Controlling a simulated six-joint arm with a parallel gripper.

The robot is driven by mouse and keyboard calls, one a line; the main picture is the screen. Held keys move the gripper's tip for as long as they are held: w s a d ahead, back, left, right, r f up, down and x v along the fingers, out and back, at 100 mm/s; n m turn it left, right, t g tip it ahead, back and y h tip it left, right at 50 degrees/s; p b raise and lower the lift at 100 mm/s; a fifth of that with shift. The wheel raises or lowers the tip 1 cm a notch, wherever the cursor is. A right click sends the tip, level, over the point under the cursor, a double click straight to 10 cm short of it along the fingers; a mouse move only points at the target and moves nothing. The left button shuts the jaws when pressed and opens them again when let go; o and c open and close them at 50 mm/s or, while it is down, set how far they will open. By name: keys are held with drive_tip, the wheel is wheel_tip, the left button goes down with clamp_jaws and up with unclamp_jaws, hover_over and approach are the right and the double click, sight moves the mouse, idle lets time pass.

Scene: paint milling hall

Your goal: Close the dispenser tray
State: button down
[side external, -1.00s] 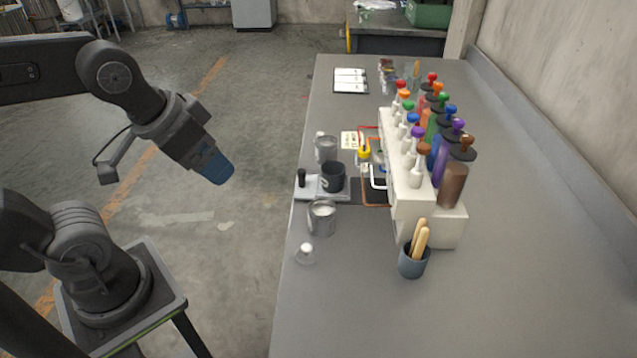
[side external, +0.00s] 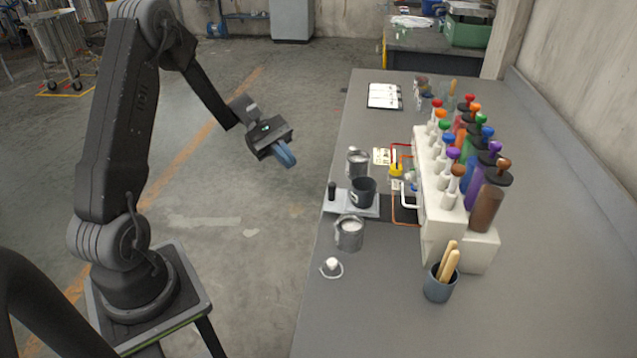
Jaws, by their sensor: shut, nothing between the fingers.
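The dispenser (side external: 432,195) is a long white block on the bench, with a row of colour-topped pumps and bottles along it. A white U-shaped handle (side external: 407,196) sticks out low on its left side, over a dark area with an orange outline. The tray itself is mostly hidden, and I cannot tell how far out it is. My gripper (side external: 286,156), with blue fingers, is shut and empty. It hangs in the air left of the bench, well apart from the handle.
A dark cup (side external: 363,192) stands on a pale scale (side external: 338,201) left of the handle. Metal cans stand behind (side external: 357,161) and in front (side external: 349,233) of it. A blue-grey pot (side external: 440,284) holds wooden sticks near the dispenser's front end.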

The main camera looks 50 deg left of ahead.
drive_tip(key=a+f+n+t+h, duration=0.2)
drive_tip(key=a+f+n+t, duration=0.55)
drive_tip(key=a+f, duration=0.2)
approach(354, 185)
drive_tip(key=d, duration=0.2)
drive_tip(key=shift+s+d+f, duration=0.25)
drive_tip(key=shift+s+f, duration=0.1)
drive_tip(key=shift+s, duration=0.1)
drive_tip(key=x, duration=0.3)
drive_tip(key=w+x, duration=0.1)
drive_tip(key=x, duration=0.2)
drive_tip(key=w+a+x, duration=0.1)
drive_tip(key=x, duration=0.2)
drive_tip(key=shift+w+d+r, duration=0.1)
drive_tip(key=shift+d+r, duration=0.05)
drive_tip(key=shift+d, duration=0.05)
